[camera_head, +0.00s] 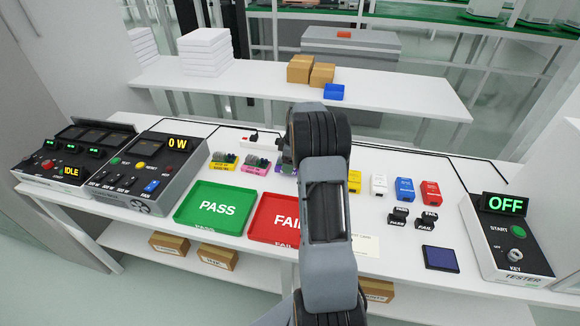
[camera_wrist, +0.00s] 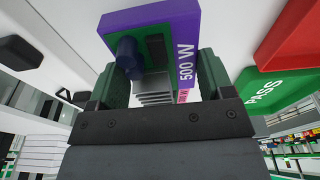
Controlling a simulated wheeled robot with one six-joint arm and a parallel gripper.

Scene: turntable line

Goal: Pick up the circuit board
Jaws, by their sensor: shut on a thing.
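A circuit board with a purple base marked 500 W (camera_wrist: 186,40) is between the fingers of my gripper (camera_wrist: 152,85) in the wrist view. It carries a dark blue cylinder, a dark chip and grey fins. The gripper is shut on it. In the head view my arm hides the gripper and most of this area; only a bit of purple shows left of the arm. Two other small boards, one with a yellow base (camera_head: 224,167) and one with a pink base (camera_head: 255,170), sit on the white table to the left.
The green PASS tray (camera_head: 186,222) and red FAIL tray (camera_head: 258,230) lie in front of the boards. Control boxes stand at left, and a tester (camera_head: 515,262) reading OFF stands at right. Yellow, white, blue and red blocks and stamps lie right of my arm.

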